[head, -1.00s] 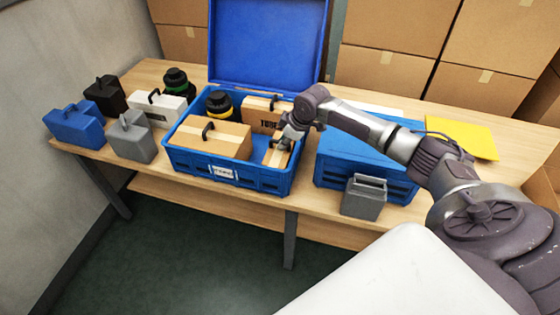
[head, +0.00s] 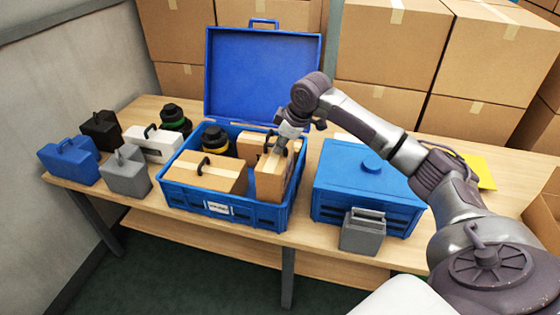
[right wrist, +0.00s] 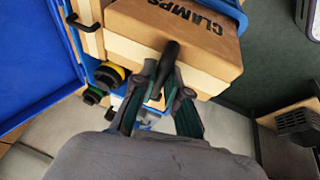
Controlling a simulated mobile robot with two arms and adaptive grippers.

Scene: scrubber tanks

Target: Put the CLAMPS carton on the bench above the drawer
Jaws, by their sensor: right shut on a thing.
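The CLAMPS carton (head: 269,181) is a brown box with a paler band and a black handle. It stands tilted in the right end of the open blue case (head: 240,213), raised above the other cartons. Its lettering shows in the right wrist view (right wrist: 190,22). My right gripper (head: 281,146) is shut on its handle; the fingers close on it in the right wrist view (right wrist: 163,85). The wooden bench (head: 300,234) carries the case. I cannot clearly make out a drawer. My left gripper is not in view.
A blue box (head: 365,178) and a grey container (head: 362,232) stand to the right. Several small cases crowd the left end. A narrow bench strip is bare in front.

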